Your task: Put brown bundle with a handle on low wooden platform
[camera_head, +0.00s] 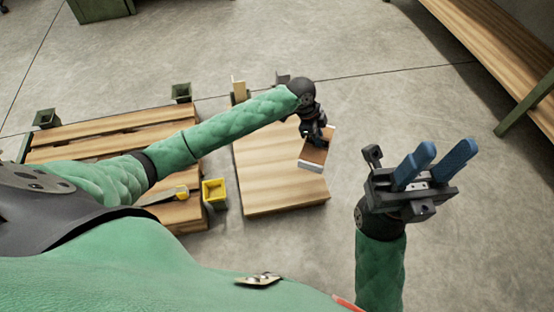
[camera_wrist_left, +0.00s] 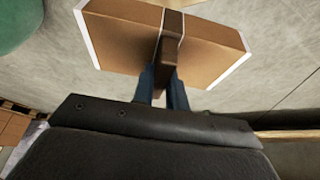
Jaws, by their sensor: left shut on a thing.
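The brown bundle (camera_head: 314,158) is a box-like stack with white edges, seen at the middle right in the head view. My right gripper (camera_head: 449,147) is open and empty, right of the platform.
A slatted wooden pallet (camera_head: 95,135) with green corner posts stands at left, with a yellow-headed tool (camera_head: 168,195) on it. A wooden bench (camera_head: 490,50) stands at upper right. Grey floor is clear around the right gripper.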

